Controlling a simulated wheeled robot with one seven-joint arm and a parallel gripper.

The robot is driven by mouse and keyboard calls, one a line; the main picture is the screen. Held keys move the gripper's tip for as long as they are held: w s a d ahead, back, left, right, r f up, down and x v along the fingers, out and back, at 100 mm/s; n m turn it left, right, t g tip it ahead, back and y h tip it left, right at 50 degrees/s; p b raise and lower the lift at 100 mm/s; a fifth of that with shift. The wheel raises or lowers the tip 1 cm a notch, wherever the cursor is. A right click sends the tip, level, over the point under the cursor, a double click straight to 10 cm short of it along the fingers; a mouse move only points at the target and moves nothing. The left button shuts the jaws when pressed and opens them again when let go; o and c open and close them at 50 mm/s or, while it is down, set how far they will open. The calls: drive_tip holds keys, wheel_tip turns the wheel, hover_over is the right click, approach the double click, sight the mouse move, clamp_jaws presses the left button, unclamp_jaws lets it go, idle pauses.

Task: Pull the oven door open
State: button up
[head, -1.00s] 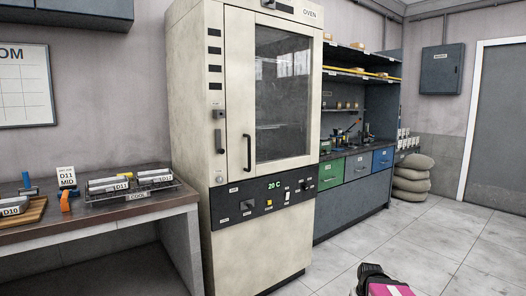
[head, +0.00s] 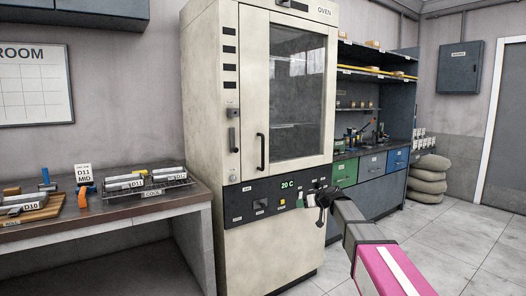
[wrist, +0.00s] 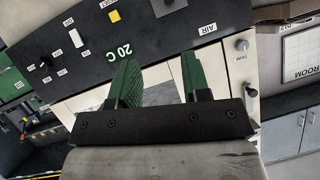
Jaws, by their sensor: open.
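The cream oven (head: 230,230) stands in the middle of the head view. Its glazed door (head: 298,95) looks shut and has a dark vertical bar handle (head: 261,151) on its left side. My gripper (head: 319,203) is in front of the oven's right edge, by the control panel, below and right of the handle. In the wrist view its green fingers (wrist: 160,75) are apart with nothing held between them. Behind them is the black control panel (wrist: 80,50) reading 20 C. I cannot make out the door handle in the wrist view.
A bench (head: 130,222) with a wire rack (head: 160,188) of labelled samples stands left of the oven. A shelf unit with drawers (head: 372,165) stands right of it, with stacked sacks (head: 428,180) beyond. The tiled floor at right is clear.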

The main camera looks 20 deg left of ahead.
drive_tip(key=w+a+r+n+t+y, duration=0.1)
drive_tip(key=w+a+r+n+y, duration=0.15)
drive_tip(key=a+r, duration=0.65)
drive_tip(key=w+a+r+n+t+y, duration=0.1)
drive_tip(key=w+a+r+y, duration=0.25)
drive_tip(key=r, duration=0.85)
drive_tip(key=shift+h, duration=0.4)
drive_tip(key=x, duration=1.1)
drive_tip(key=shift+w+a+r, duration=0.1)
drive_tip(key=shift+a+r, duration=0.1)
drive_tip(key=shift+a, duration=0.05)
drive_tip(key=shift+c, duration=0.2)
clamp_jaws()
drive_tip(key=shift+d, duration=0.1)
